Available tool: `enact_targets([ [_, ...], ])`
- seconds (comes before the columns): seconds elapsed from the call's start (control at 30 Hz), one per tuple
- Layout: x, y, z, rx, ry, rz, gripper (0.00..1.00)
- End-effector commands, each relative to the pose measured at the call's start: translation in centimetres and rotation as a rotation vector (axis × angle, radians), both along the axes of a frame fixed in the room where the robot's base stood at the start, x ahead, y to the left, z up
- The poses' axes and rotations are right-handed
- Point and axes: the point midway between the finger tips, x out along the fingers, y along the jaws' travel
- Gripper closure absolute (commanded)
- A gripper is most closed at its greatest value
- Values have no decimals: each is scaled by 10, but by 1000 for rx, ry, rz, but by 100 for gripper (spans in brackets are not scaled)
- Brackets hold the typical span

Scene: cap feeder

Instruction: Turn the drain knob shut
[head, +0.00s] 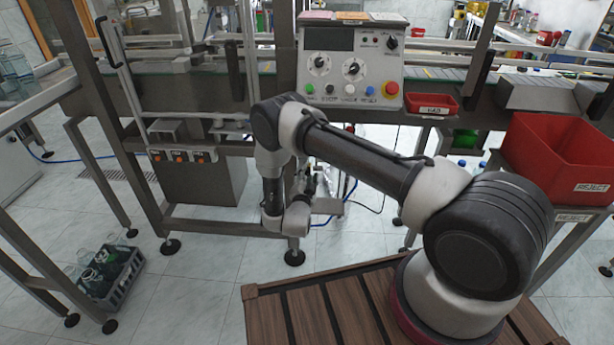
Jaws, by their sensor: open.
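I cannot make out the drain knob for sure; it may be hidden behind my arm or be too small to tell. My gripper (309,178) is a small dark shape beside the wrist, low in front of the machine frame. My arm hides part of it, and its fingers are hard to see; it is open, and I see nothing held in it. A pale metal part (327,206) shows just to the right of my wrist, close to the floor.
A control panel (350,62) with dials and coloured buttons stands above. Orange switches (180,156) sit on a lower left box. A red reject bin (562,158) and a small red cap tray (433,104) are right. A bottle crate (112,274) stands on the floor left.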

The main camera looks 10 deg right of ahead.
Motion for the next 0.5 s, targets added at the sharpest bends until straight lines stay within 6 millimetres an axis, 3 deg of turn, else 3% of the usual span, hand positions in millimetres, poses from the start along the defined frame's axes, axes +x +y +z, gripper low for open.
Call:
enact_targets([
  [0.27,2,0,0,-1,0,1,57],
  [0.5,2,0,0,-1,0,1,100],
])
